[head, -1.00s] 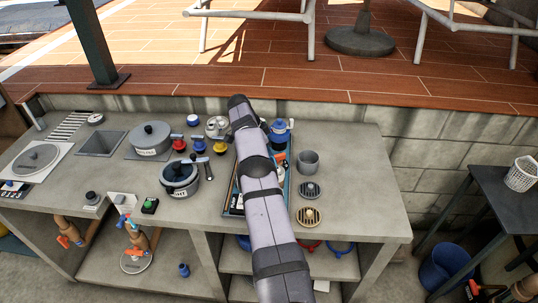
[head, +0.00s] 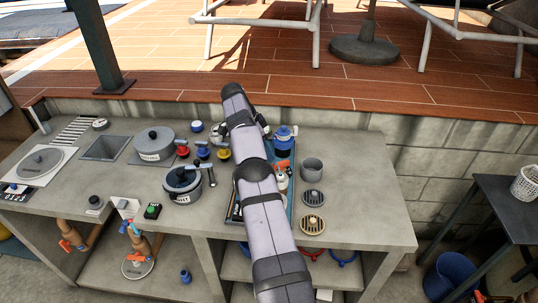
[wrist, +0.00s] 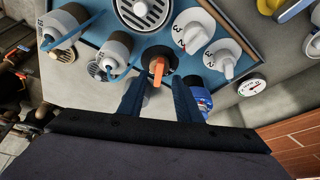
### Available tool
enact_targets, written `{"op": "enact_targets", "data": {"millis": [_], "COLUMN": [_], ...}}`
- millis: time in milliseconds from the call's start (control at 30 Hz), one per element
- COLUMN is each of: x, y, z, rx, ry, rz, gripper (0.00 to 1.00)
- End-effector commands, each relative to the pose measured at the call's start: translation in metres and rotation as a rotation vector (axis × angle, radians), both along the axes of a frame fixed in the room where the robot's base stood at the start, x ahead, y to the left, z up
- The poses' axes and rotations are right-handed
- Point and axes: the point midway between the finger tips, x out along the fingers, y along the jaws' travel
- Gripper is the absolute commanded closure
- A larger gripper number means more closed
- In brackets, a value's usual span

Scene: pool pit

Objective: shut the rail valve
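In the wrist view, an orange lever handle (wrist: 157,66) sits on a round black base at the edge of a blue panel (wrist: 90,22); I take it for the rail valve. An orange part (head: 283,164) beside my arm in the head view may be the same handle. My gripper (wrist: 158,84) is open and empty, its two dark blue fingers apart, with the handle just beyond and between the tips. I cannot tell whether they touch it. The gripper is hidden behind my arm in the head view.
A blue jar (wrist: 198,96) stands close to the right finger, and white dial knobs (wrist: 193,32) lie beyond.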

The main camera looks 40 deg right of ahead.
Motion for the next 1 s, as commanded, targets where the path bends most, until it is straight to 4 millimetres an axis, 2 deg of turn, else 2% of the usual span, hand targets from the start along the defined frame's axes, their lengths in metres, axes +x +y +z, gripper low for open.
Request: {"op": "enact_targets", "data": {"millis": [333, 367, 467, 533, 667, 800, 900, 1000], "x": [0.000, 0.000, 0.000, 0.002, 0.007, 0.007, -0.006, -0.031], "y": [0.002, 0.002, 0.000, -0.002, -0.008, -0.013, -0.011, -0.008], "z": [0.005, 0.005, 0.005, 0.016, 0.056, 0.120, 0.153, 0.171], "rx": [0.000, 0.000, -0.001, -0.009, -0.039, -0.082, -0.091, -0.097], "ry": [0.001, 0.001, -0.002, -0.020, -0.081, -0.168, -0.179, -0.141], "rz": [0.000, 0.000, -0.003, -0.005, -0.010, -0.017, -0.023, -0.030], "gripper": [0.69, 0.74, 0.97, 1.00, 1.00, 1.00, 1.00, 1.00]}}
